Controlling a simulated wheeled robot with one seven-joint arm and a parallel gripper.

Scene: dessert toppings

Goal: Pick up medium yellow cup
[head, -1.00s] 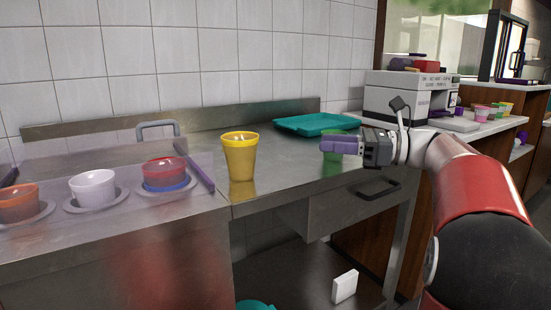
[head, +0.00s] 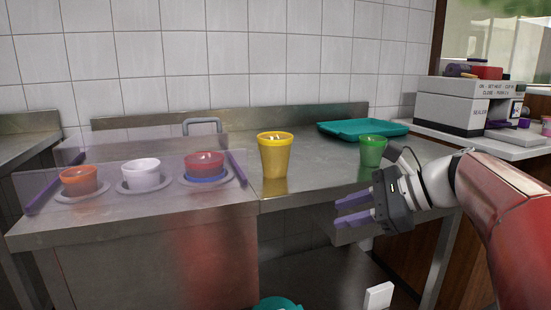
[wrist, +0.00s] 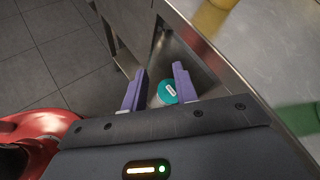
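The yellow cup (head: 275,156) stands upright on the steel counter (head: 318,165), with small pale bits showing at its top. My gripper (head: 341,212) is to the right of the cup, in front of the counter edge and lower than the cup in the head view. Its purple fingers point left and are apart with nothing between them. In the wrist view the two fingers (wrist: 157,92) are spread, with the floor and a teal round lid seen beyond them. A yellow piece, likely the cup (wrist: 213,15), shows at the top edge there.
A green cup (head: 372,151) stands right of the yellow cup, close behind my gripper. A teal tray (head: 335,129) lies at the back. Orange (head: 79,180), white (head: 141,173) and red (head: 205,164) bowls sit behind a clear guard at left. The counter between the cups is clear.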

